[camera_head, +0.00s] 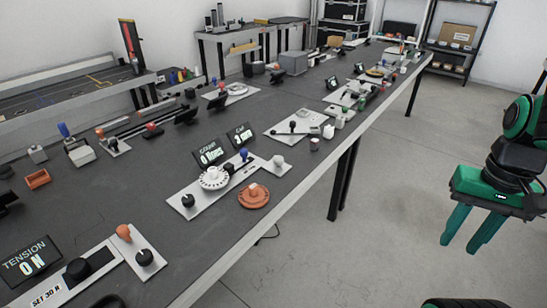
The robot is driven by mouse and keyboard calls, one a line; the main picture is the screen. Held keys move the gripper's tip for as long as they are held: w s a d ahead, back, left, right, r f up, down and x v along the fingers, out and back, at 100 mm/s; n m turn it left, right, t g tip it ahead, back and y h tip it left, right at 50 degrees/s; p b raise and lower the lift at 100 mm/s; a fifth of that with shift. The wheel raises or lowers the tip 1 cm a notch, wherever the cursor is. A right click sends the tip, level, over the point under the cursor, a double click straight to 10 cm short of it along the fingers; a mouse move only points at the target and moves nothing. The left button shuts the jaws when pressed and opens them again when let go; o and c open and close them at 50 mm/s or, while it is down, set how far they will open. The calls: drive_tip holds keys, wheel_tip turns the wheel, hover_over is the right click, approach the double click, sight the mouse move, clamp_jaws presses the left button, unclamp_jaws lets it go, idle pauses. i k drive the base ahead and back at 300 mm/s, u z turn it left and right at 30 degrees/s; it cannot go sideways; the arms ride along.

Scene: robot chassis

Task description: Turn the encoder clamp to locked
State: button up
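A light grey panel (185,210) lies near the front edge of the long dark bench. On it are a white toothed dial (213,178), black knobs (188,200), a small blue-topped lever (244,154) and a white-topped knob (278,161). A tilted display (209,155) behind the dial seems to read "ENCODER" with a value starting at 0. Which part is the encoder clamp, and its setting, I cannot tell at this size. My gripper (460,246) hangs over the floor at the right, well away from the panel. Its green fingers point down, apart and empty.
A second display (241,136) stands beside the first. An orange round dial (254,196) sits right of the panel. A "TENSION ON" display (27,262) and an orange-topped lever (123,233) are at front left. Floor (380,215) between bench and gripper is clear.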

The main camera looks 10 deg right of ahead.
sight(278, 160)
drive_tip(key=u, duration=0.05)
drive_tip(key=i, duration=1)
drive_tip(key=z, duration=0.05)
